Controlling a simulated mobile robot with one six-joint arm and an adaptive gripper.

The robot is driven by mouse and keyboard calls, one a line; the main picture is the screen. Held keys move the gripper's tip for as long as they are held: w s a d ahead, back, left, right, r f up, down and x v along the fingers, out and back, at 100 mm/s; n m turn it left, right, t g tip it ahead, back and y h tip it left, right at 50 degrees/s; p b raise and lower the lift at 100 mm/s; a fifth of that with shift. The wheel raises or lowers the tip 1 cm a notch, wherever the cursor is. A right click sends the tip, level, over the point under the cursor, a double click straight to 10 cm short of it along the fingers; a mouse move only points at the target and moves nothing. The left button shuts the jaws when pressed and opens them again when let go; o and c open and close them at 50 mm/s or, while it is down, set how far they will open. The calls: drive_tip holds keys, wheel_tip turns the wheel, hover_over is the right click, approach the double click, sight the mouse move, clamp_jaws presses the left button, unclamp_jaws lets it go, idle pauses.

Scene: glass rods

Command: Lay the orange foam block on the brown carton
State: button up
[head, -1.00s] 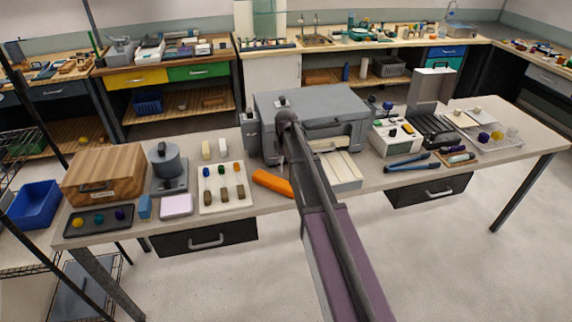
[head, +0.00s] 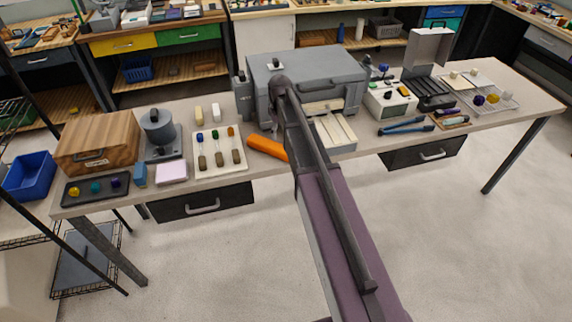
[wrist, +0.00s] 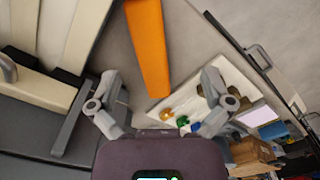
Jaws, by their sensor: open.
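The orange foam block (head: 267,147) lies on the front part of the bench, partly hidden behind my arm in the head view. In the wrist view the orange block (wrist: 148,45) lies ahead of my gripper (wrist: 160,103), between the lines of its fingers. My gripper is open and empty, apart from the block; my arm hides it in the head view. I cannot clearly pick out a brown carton. A pale beige box-like thing (head: 25,285) is cut off at the lower left of the head view.
A white tray with several coloured-top pieces (head: 218,168) lies left of the block. A large grey case (head: 305,80) stands behind it. A brown wood-grained box (head: 97,143) stands at the bench's left end. A wire rack is at far left; the floor in front is clear.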

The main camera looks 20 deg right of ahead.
drive_tip(key=s+a+m, duration=0.2)
drive_tip(key=s+m, duration=0.2)
drive_tip(key=s, duration=0.7)
drive_tip(key=s+a+m, duration=0.2)
drive_tip(key=s+m, duration=0.2)
drive_tip(key=s, duration=0.8)
drive_tip(key=shift+s, duration=0.3)
drive_tip(key=shift+w, duration=0.15)
drive_tip(key=n+t+y, duration=0.3)
drive_tip(key=n, duration=0.6)
approach(271, 143)
drive_tip(key=v, duration=0.3)
drive_tip(key=shift+d, duration=0.15)
drive_tip(key=b+x, duration=0.7)
drive_tip(key=x, duration=0.1)
drive_tip(key=shift+b, duration=0.3)
drive_tip(key=shift+f, duration=0.25)
